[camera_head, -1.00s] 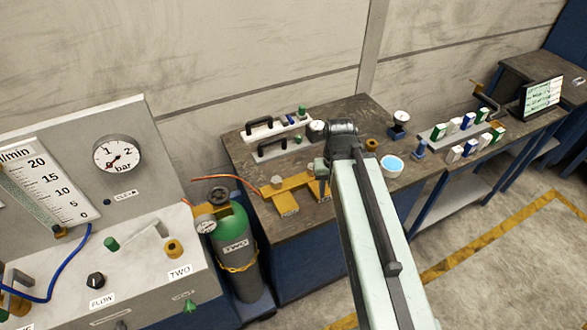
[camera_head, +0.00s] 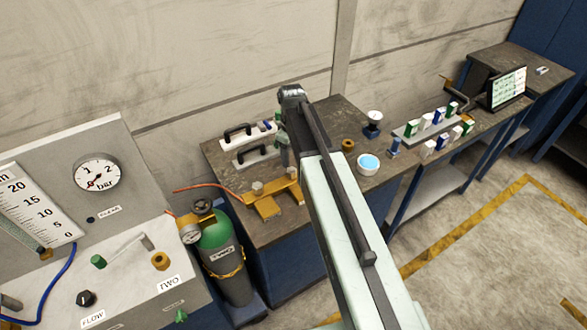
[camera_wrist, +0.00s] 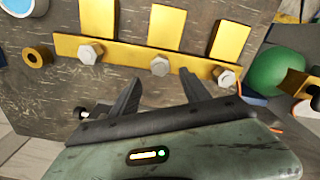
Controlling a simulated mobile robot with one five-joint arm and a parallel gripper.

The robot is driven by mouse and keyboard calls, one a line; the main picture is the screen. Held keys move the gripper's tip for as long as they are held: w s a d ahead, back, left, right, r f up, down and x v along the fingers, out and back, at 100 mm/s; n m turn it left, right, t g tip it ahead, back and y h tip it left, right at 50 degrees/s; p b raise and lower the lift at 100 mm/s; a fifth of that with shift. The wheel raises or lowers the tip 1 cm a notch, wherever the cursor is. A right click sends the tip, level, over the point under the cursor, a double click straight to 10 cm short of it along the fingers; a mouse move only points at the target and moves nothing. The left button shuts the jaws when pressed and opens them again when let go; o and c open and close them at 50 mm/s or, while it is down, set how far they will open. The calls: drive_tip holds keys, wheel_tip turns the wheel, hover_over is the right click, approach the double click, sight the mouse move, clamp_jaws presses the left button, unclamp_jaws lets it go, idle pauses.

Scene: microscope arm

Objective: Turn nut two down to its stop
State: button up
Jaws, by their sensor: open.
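A yellow bar (camera_wrist: 120,53) with three upright tabs carries three hex nuts in the wrist view: a left one (camera_wrist: 90,53), a middle one (camera_wrist: 159,66) and a right one (camera_wrist: 224,76). No number on them is readable. My gripper (camera_wrist: 162,75) is open and empty. Its two fingertips point at the bar, one to each side of the middle nut and a little below it in the picture. Contact cannot be told. In the head view the bar (camera_head: 262,204) lies on the workbench (camera_head: 222,157), with my arm hiding its right part and my fingertips.
A brass ring (camera_wrist: 38,57) and a blue-filled dish (camera_wrist: 22,5) are beside the bar. A green cylinder (camera_head: 226,262) with a gauge stands left of the bench. A control panel (camera_head: 125,255) is at far left. White handled blocks (camera_head: 255,150) stand behind the bar.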

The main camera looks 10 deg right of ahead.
sight(292, 170)
wheel_tip(292, 170, down, 8)
drive_tip(key=b, duration=0.7)
drive_tip(key=shift+r, duration=0.1)
drive_tip(key=shift+r, duration=0.15)
clamp_jaws()
